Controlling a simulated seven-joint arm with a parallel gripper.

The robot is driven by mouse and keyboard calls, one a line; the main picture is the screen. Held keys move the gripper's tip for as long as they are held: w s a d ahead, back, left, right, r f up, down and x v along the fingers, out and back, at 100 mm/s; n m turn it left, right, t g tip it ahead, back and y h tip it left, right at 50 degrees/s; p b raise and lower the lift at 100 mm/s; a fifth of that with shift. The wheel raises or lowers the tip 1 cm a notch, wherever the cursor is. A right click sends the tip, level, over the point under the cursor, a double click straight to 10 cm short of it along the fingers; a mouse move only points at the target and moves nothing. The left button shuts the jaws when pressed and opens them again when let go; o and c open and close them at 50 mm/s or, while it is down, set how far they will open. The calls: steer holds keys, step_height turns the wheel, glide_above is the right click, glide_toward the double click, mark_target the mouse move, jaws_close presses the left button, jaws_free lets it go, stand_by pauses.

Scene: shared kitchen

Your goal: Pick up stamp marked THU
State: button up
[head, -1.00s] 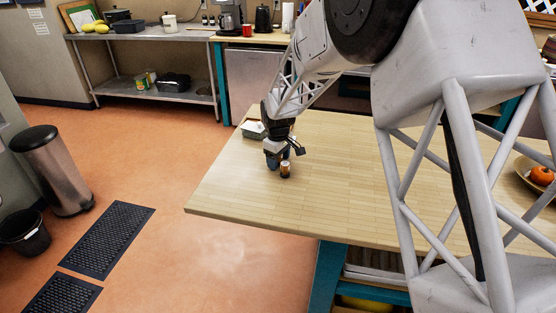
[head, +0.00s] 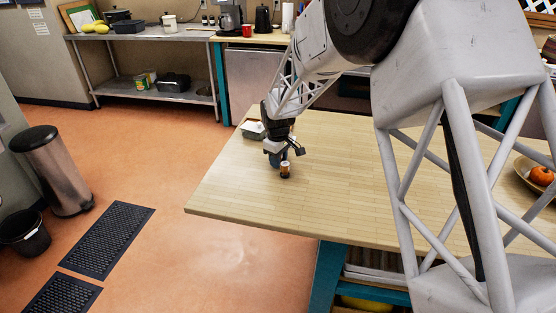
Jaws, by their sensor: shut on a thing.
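My gripper (head: 278,150) points down over the far left part of the wooden table (head: 240,185). It is shut on a small blue-grey thing (head: 276,160), partly hidden by the fingers. No marking can be read on it, so I cannot tell whether it is the THU stamp. A small brown and white upright thing (head: 285,171) stands on the table just right of and in front of the gripper. It looks like a stamp or small bottle, and its marking is too small to read.
A grey-green box or tray (head: 253,130) lies behind my gripper near the table's left edge. A bowl with an orange fruit (head: 541,176) is at the far right. My arm hides much of the right side.

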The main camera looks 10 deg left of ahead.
steer(key=shift+r, duration=0.1)
steer(key=shift+r, duration=4.9)
